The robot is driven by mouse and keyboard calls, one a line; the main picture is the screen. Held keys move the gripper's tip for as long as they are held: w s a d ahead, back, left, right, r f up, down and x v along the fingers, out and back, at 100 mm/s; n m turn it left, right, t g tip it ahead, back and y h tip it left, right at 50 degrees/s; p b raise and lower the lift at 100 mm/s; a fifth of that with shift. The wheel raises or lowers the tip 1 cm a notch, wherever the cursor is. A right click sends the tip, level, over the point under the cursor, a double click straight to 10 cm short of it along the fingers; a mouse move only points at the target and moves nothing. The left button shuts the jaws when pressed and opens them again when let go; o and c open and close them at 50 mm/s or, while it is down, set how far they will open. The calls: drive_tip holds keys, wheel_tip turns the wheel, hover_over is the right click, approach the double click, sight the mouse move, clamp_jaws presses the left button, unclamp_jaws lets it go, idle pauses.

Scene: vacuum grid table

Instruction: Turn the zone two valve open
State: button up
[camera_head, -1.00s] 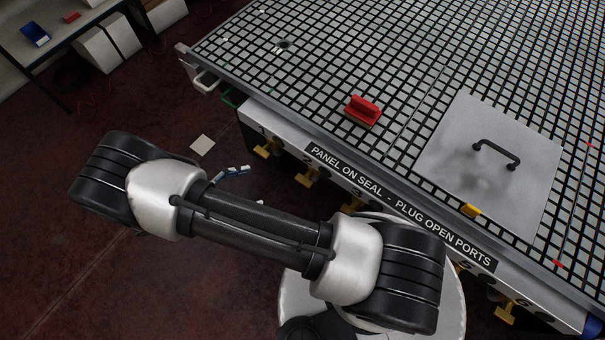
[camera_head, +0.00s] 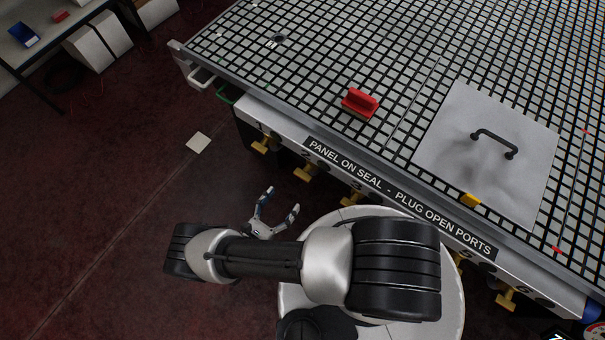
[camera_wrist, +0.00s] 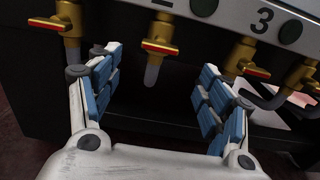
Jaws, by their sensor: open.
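The zone two valve is a brass tap with a red-edged yellow handle (camera_wrist: 160,47), below a partly cut-off number in the wrist view. Its handle lies crosswise to its downward outlet. In the head view the same valve (camera_head: 306,172) hangs under the table's front panel. My gripper (camera_head: 282,199) is open and empty, apart from the panel, with its fingers towards it. In the wrist view my gripper (camera_wrist: 158,65) has its blue-padded fingers spread to either side of the zone two valve's outlet, with the handle just above. No contact shows.
Similar valves sit on both sides: one at left (camera_wrist: 60,25) and the zone three valve (camera_wrist: 240,58) at right. The floor at left is mostly clear.

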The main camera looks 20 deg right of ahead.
sight(302, 175)
drive_tip(key=x, duration=1.1)
drive_tip(key=shift+w+d, duration=0.2)
drive_tip(key=shift+d, duration=0.05)
drive_tip(key=c, duration=1.1)
